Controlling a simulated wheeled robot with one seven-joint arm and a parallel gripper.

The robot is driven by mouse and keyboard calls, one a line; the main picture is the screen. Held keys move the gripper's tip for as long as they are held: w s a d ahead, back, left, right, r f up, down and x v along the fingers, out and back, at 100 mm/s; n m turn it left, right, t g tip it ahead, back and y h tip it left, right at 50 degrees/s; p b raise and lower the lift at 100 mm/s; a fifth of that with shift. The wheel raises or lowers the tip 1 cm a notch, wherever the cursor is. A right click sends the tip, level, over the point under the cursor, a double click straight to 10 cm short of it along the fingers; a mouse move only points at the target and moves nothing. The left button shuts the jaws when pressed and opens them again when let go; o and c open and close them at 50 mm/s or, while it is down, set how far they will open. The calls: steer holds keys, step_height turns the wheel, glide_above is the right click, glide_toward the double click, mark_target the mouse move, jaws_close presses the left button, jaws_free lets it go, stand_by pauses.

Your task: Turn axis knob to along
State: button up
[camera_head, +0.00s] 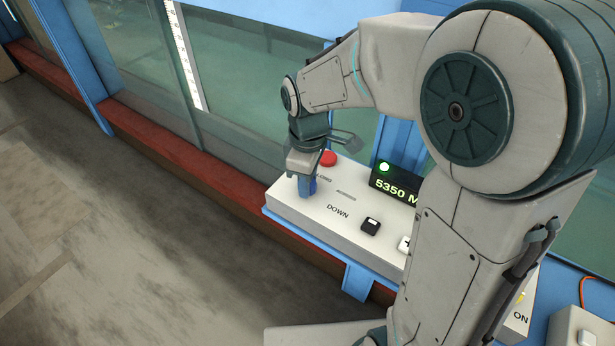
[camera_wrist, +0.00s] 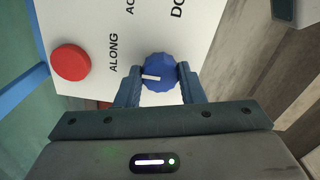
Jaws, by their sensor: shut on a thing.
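The axis knob is blue and round with a white pointer line; it sits on the white control panel. In the wrist view the knob (camera_wrist: 160,72) is between the two fingers of my gripper (camera_wrist: 158,80), which is shut on it. The pointer line is on the side toward the ALONG label (camera_wrist: 114,52). In the head view my gripper (camera_head: 303,180) points down onto the panel (camera_head: 290,205), and mostly hides the knob. Part of the ALONG label shows beside it.
A red button (camera_head: 328,158) stands close behind my gripper. A display reading 5350 (camera_head: 395,190) and a black rocker switch (camera_head: 370,227) are to the right. The glass flume (camera_head: 250,75) rises behind the panel. The floor at left is clear.

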steer(key=shift+w+r, duration=0.1)
steer(key=shift+r, duration=0.05)
steer(key=o, duration=1)
step_height(320, 180, up, 14)
steer(key=shift+f, duration=0.2)
